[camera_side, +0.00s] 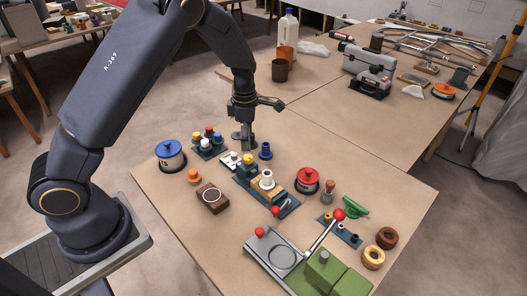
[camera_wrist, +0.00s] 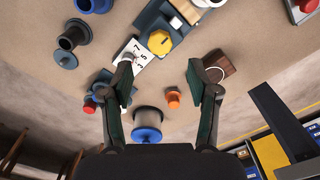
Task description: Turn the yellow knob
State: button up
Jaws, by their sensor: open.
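A yellow knob (camera_side: 247,159) stands on a blue base (camera_side: 283,208) in the side view, close below my gripper (camera_side: 246,142). In the wrist view the yellow knob (camera_wrist: 159,43) shows from above as a many-sided cap, beyond my fingertips. My gripper (camera_wrist: 160,82) is open, its two dark fingers spread wide with nothing between them. A white number plate (camera_wrist: 136,52) lies beside the knob, partly covered by the left finger. In the side view I cannot tell whether a finger touches the knob.
A brown block with a white ring (camera_side: 212,198), an orange knob (camera_side: 194,176) and a blue-lidded pot (camera_side: 171,158) stand nearby. Behind are small coloured caps (camera_side: 208,145) and a blue spool (camera_side: 265,151). A red-lidded pot (camera_side: 307,181) and a red-balled lever (camera_side: 325,231) stand to the right.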

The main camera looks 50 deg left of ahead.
aim_at(248, 157)
notch_tip(248, 157, down, 7)
jog(key=shift+r, duration=0.1)
dwell(0.3)
grip_shut()
dwell(0.4)
